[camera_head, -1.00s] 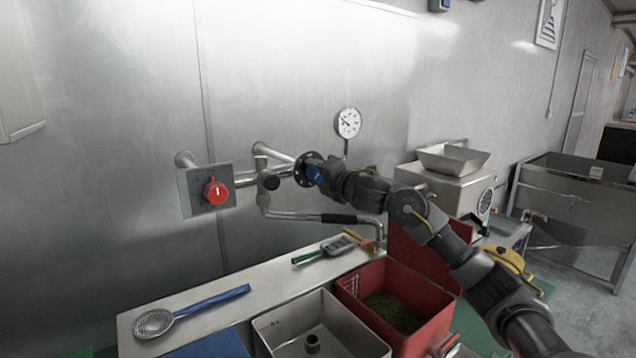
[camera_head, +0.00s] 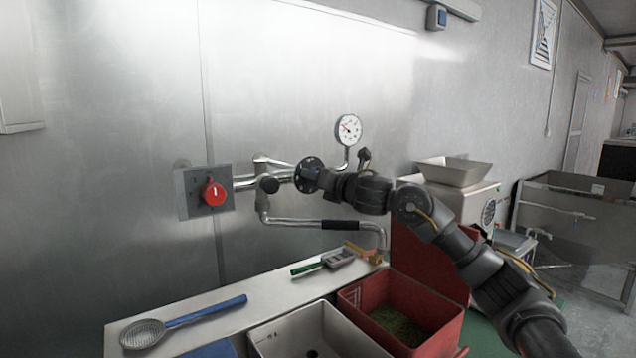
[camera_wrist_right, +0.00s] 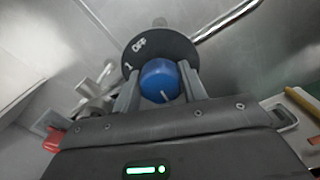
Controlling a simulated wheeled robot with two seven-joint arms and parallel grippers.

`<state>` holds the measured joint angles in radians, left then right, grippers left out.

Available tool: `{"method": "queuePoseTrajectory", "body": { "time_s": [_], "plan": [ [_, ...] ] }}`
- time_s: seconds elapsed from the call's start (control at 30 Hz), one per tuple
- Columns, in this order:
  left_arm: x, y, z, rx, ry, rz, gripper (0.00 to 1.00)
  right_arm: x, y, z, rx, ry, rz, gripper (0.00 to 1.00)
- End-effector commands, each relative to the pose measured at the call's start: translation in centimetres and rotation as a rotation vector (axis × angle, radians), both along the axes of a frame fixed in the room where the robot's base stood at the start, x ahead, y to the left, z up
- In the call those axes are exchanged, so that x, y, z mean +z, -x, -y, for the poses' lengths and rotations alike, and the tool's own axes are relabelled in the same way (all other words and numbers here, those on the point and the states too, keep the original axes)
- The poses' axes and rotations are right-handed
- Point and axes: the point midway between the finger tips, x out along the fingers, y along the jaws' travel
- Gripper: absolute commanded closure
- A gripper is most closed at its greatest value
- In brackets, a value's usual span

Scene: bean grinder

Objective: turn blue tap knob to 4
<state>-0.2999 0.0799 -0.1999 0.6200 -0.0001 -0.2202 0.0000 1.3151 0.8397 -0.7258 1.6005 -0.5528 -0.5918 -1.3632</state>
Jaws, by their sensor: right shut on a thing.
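The blue tap knob (camera_wrist_right: 160,82) sits in front of a round black dial plate (camera_wrist_right: 148,60) with white "OFF" and "1" marks in the right wrist view. My right gripper (camera_wrist_right: 162,90) is shut on the knob, one finger on each side. A white line shows on the knob's lower part. In the head view the dial plate (camera_head: 308,174) is on the wall piping, and my right gripper (camera_head: 322,180) hides the knob. The other dial numbers are hidden or too small to read. My left gripper is not in view.
A red knob (camera_head: 214,192) on a grey plate is left of the piping. A gauge (camera_head: 348,130) is above. A bent spout (camera_head: 320,224) hangs over the counter (camera_head: 200,312). A white sink (camera_head: 330,338) and red crate (camera_head: 455,318) stand below.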

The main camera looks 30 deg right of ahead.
Motion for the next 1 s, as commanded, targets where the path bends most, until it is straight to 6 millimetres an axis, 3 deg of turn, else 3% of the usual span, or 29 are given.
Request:
{"method": "queuePoseTrajectory", "body": {
  "time_s": [0.57,0.6,0.73,1.0],
  "plan": [
    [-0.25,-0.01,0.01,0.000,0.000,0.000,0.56,-0.20,-0.02,-0.10,0.002,0.034,0.000,0.81],
    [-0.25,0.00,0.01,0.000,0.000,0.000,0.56,-0.20,-0.03,-0.10,0.002,0.034,0.000,0.55],
    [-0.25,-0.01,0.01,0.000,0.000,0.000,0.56,-0.16,-0.02,-0.09,0.001,0.033,0.001,0.38],
    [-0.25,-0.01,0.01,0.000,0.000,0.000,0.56,-0.06,0.02,-0.04,0.001,0.032,0.003,0.36]
  ]
}}
